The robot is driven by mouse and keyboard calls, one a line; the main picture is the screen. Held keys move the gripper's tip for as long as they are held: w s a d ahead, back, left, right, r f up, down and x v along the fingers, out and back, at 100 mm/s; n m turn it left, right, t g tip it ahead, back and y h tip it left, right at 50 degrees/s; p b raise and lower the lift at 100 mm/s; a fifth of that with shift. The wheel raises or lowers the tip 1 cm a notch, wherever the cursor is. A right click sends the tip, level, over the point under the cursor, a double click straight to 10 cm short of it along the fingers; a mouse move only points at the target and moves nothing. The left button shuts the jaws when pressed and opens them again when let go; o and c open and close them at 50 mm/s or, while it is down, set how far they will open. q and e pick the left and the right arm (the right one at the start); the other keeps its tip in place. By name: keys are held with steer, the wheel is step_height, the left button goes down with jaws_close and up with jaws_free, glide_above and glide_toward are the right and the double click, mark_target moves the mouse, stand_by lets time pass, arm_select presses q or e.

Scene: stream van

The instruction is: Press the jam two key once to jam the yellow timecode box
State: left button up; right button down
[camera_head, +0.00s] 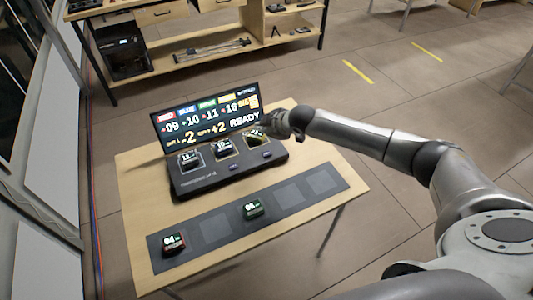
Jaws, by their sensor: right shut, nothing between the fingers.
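The dark console (212,177) stands on the small wooden table, with a lit display (207,117) behind it that reads READY along with several numbers. Three small boxes sit in a row on the console. The right one, with yellowish edges, looks like the yellow timecode box (256,138). Small oval keys (234,167) lie along the console's front; their labels are too small to read, so I cannot tell which is jam two. My right gripper (272,125) is shut and empty, close by the yellow box and the display's right edge; I cannot tell if it touches anything. My left gripper is out of view.
A grey strip (213,229) with square places lies along the table's front. A red-edged box (173,243) and a green-edged box (252,209) sit on it. A wooden shelf unit (205,52) stands behind. Bare tabletop (315,158) shows right of the console.

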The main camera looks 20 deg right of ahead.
steer(key=shift+f, duration=0.1)
steer(key=b, duration=0.8)
glide_above(264, 155)
step_height(264, 155, down, 8)
steer(key=shift+f, duration=0.35)
stand_by(0.8)
steer(key=shift+f, duration=0.4)
steer(key=shift+f, duration=0.4)
stand_by(0.6)
steer(key=shift+r, duration=0.1)
steer(key=shift+r+p, duration=0.75)
